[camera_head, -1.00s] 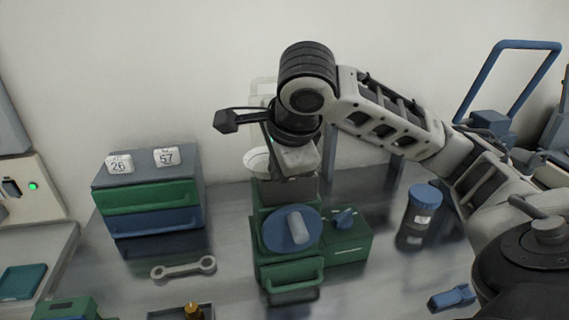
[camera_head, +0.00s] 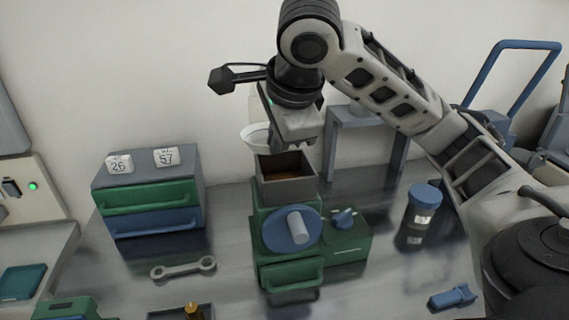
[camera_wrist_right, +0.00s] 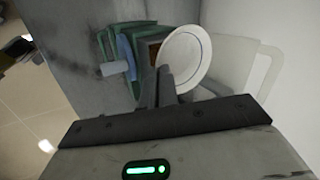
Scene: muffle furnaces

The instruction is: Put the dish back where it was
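A small white dish (camera_head: 257,138) is held up by my right gripper (camera_wrist_right: 166,84), behind and above the green grinder (camera_head: 285,225). In the wrist view, the pale round dish (camera_wrist_right: 187,58) stands at the fingertips, and the fingers look closed on its edge. The grinder's open grey hopper (camera_head: 287,180) has brown material inside and sits below the gripper. My left gripper is not in view.
A drawer box (camera_head: 150,200) with two numbered blocks stands left. A wrench (camera_head: 183,268) lies in front of it. A blue-lidded jar (camera_head: 418,215) and a blue stand (camera_head: 367,120) are to the right. A pale frame (camera_wrist_right: 258,75) is beside the dish in the wrist view.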

